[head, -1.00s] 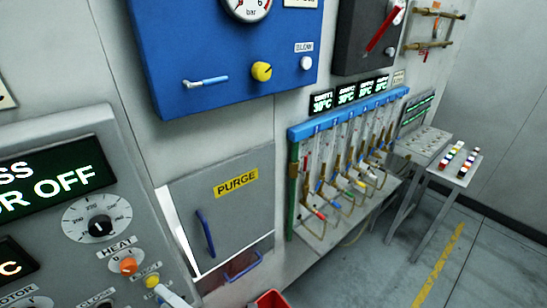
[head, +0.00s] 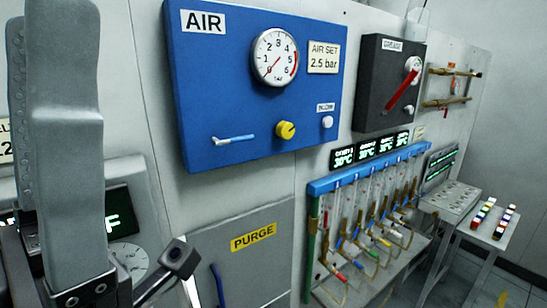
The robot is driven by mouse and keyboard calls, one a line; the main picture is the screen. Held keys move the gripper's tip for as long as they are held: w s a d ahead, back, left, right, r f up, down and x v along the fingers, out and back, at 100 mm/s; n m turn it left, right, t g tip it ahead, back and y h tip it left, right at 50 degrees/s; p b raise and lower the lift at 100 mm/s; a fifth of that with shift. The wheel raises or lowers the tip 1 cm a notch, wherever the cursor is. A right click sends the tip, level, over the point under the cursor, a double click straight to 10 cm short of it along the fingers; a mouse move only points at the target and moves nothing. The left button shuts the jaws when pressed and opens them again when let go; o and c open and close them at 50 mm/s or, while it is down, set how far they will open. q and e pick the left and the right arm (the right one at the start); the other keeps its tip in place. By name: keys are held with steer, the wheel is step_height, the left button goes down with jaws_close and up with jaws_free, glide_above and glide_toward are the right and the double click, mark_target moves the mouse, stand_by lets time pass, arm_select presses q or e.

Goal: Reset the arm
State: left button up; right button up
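My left gripper (head: 40,22) appears to stand very close to the camera at the left edge of the head view. Its grey parts point upward. One has a row of small dots along it, and the other is a broad, tapered plate with bolts at its base. I cannot tell whether there is a gap between them or whether anything is held. My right gripper is not in view.
A blue AIR panel (head: 205,105) with a gauge (head: 274,57) and yellow knob (head: 285,130) hangs on the wall. The PURGE door (head: 265,270) is below. Tube magazine (head: 365,178), black GREASE box (head: 375,85) and side table (head: 492,232) are to the right. My arm hides most of the control panel.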

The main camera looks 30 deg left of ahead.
arm_select(q)
steer(key=w+f+n+g+y+p, duration=0.1)
steer(key=w+f+n+g+y, duration=0.4)
steer(key=w+y, duration=0.5)
step_height(320, 180, up, 15)
steer(key=n+h+p, duration=0.1)
steer(key=p, duration=1.3)
steer(key=shift+s+a+t+p, duration=0.25)
steer(key=shift+a+t+p, duration=0.05)
steer(key=shift+p, duration=0.05)
steer(key=shift+r, duration=0.1)
